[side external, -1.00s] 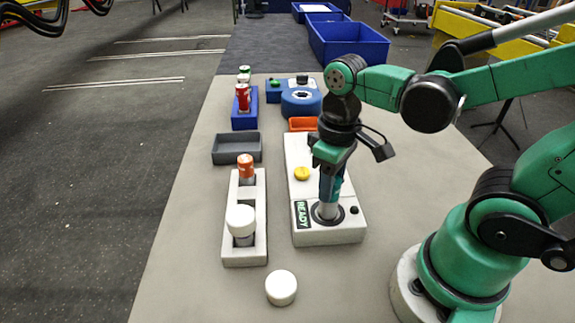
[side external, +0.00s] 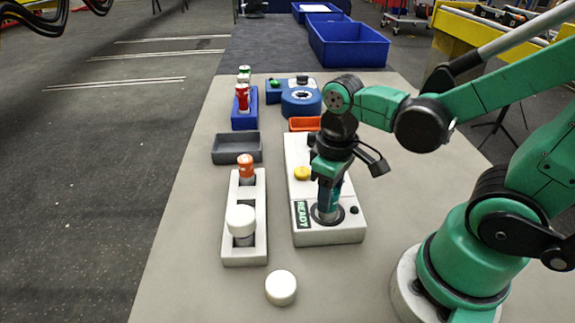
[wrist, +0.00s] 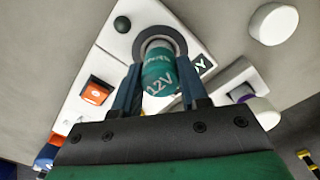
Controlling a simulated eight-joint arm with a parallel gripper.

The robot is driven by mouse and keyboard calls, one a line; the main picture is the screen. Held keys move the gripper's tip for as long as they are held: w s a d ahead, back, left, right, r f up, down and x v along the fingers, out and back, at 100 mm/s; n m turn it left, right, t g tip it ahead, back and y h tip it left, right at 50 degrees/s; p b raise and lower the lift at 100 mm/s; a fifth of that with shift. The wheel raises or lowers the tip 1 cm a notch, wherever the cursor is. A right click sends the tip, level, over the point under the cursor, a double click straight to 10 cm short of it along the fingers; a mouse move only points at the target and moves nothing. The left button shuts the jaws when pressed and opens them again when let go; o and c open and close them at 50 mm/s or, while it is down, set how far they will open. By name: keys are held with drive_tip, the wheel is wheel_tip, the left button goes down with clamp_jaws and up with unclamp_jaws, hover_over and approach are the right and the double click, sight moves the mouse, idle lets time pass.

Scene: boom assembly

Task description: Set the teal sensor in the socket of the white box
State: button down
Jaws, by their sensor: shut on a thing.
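The teal sensor (wrist: 160,76), marked 12V, stands between the fingers of my gripper (wrist: 158,100) in the wrist view. My gripper is shut on it; in the side view my gripper (side external: 328,200) is low over the white box (side external: 330,236). The sensor's grey lower end is within the dark ring of the socket (side external: 350,214), upright as far as I can see. The ring also shows in the wrist view (wrist: 183,42). How deep the end sits is hidden. The box's display (side external: 303,214) reads READY.
A yellow button (side external: 302,173) and a black knob (side external: 354,210) are on the box. Left of it stands a white holder (side external: 232,252) with an orange-topped part and a white-capped part. A loose white cap (side external: 281,288) lies in front. A grey tray (side external: 236,158) is behind.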

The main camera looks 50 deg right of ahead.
drive_tip(key=shift+f, duration=0.15)
drive_tip(key=shift+c, duration=1.9)
unclamp_jaws()
drive_tip(key=shift+r, duration=3.5)
